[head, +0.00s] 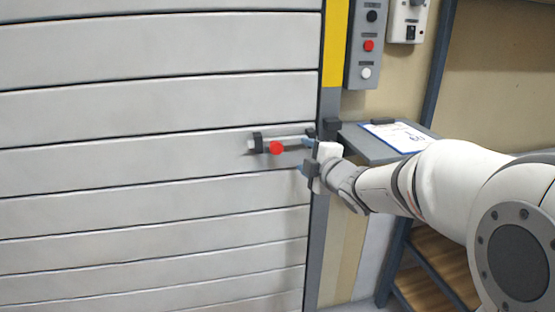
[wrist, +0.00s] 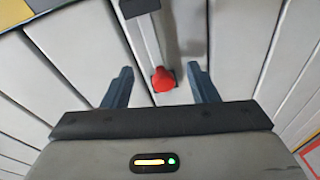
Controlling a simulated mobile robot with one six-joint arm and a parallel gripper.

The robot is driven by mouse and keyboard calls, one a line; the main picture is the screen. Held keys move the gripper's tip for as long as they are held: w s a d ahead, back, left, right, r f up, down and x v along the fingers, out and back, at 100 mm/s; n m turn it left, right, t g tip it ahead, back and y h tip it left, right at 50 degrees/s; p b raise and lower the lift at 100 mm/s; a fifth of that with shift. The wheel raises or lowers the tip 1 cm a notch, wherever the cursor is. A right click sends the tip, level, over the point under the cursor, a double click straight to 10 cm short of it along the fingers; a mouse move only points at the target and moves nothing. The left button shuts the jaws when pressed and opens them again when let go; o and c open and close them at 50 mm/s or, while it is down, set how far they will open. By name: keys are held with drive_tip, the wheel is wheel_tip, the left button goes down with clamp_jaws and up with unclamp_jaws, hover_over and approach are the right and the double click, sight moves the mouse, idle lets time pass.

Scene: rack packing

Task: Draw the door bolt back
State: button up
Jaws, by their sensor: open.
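The door bolt (head: 290,138) is a light metal bar in dark brackets on the slatted white door (head: 150,110), near its right edge. A red knob (head: 276,148) stands out from the bolt toward its left end. In the wrist view the red knob (wrist: 163,80) lies between and just beyond the two blue-grey fingertips, and the bolt's bar (wrist: 146,42) runs up from it to a dark bracket. My gripper (wrist: 160,85) is open and empty, with a gap on both sides of the knob. In the head view my gripper (head: 305,156) is to the right of the knob.
A grey post with a yellow upper part (head: 334,45) borders the door. A control box with buttons (head: 368,45) hangs right of it. A grey shelf (head: 365,148) with a paper sheet (head: 400,136) sits close behind my wrist. The door face left of the bolt is clear.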

sight(279, 149)
drive_tip(key=a+n+y, duration=0.1)
drive_tip(key=a+n, duration=0.1)
drive_tip(key=a+n+y+b, duration=0.1)
drive_tip(key=a+n+y, duration=0.1)
drive_tip(key=shift+w+f+g, duration=0.15)
drive_tip(key=shift+f+g, duration=0.05)
drive_tip(key=shift+g, duration=0.1)
drive_tip(key=x, duration=0.7)
drive_tip(key=shift+w+a+r, duration=0.15)
drive_tip(key=shift+a+r, duration=0.05)
drive_tip(key=shift+a, duration=0.1)
drive_tip(key=shift+c, duration=0.2)
clamp_jaws()
